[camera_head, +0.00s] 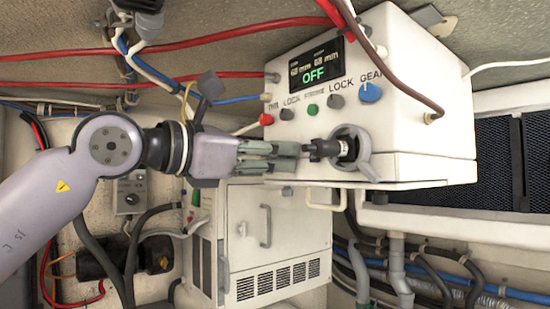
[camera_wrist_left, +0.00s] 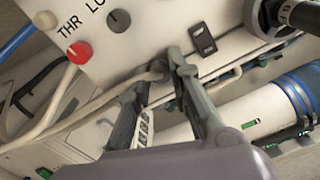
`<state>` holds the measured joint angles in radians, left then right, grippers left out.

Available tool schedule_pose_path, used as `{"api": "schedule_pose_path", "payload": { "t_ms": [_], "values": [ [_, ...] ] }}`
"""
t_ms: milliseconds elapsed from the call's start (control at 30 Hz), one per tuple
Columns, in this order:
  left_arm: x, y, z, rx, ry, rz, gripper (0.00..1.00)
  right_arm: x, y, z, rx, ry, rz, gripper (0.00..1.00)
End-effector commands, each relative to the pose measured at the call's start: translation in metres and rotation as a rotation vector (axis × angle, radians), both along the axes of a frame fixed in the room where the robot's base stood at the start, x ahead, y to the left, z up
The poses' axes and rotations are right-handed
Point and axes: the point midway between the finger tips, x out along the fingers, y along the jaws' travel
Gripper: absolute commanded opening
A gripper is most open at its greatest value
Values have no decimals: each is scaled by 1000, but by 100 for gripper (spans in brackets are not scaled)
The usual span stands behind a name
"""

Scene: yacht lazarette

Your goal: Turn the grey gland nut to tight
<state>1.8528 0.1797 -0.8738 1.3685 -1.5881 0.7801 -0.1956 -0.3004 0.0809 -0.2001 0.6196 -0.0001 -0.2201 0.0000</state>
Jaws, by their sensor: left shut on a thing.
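A grey ring-like fitting (camera_head: 364,165), which I take to be the grey gland nut, sits low on the front of the white control box (camera_head: 405,115). A black shaft end (camera_head: 326,149) sticks out of it to the left. In the left wrist view a dark round fitting with a ring (camera_wrist_left: 272,14) shows at the top right, apart from my fingers. My left gripper (camera_head: 300,150) reaches in from the left, its fingertips beside the shaft end. My right gripper is out of view.
Above the fitting are a red knob (camera_head: 266,119), a green knob (camera_head: 312,109), a blue knob (camera_head: 371,92) and a display reading OFF (camera_head: 316,66). A brown hose (camera_head: 385,62) crosses the box front. A white vented cabinet (camera_head: 285,225) stands below.

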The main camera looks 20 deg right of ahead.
Motion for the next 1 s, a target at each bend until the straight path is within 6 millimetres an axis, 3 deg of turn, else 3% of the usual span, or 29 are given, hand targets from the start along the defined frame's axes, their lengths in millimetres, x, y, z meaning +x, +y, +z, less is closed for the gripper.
{"api": "schedule_pose_path", "payload": {
  "t_ms": [500, 1000],
  "values": [
    [0, -1, -2, 133, -345, -1, 0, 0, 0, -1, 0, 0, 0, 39],
    [0, -1, -3, 163, -427, -2, 0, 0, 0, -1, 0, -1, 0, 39]
  ]
}}
